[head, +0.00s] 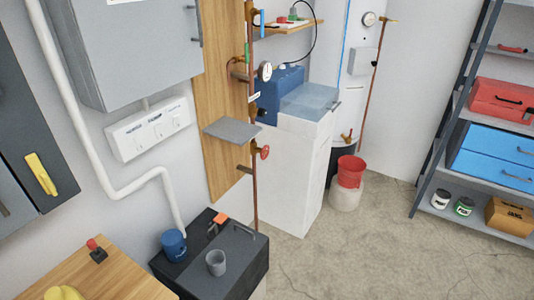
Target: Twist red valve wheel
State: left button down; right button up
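A small red valve wheel (264,152) sits on the vertical copper pipe (253,195) near the middle of the head view. It is beside the edge of the wooden wall panel, just below a small grey shelf plate. The wheel is seen at an angle, and its turned position is too small to tell. Neither of my grippers shows in the head view.
A dark cabinet (200,282) with a grey mug (216,262) and a blue can (173,245) stands below the valve. A white cabinet (285,175) is just behind. A red bucket (350,171) stands further right. Floor (370,250) is clear before the shelf rack (428,180).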

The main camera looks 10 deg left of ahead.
aim_at(265, 152)
jog(key=i+l+u, duration=0.1)
jog(key=i+l, duration=0.15)
jog(key=i, duration=0.25)
jog(key=i+l+u, duration=0.15)
jog(key=i+l, duration=0.15)
jog(key=i, duration=0.2)
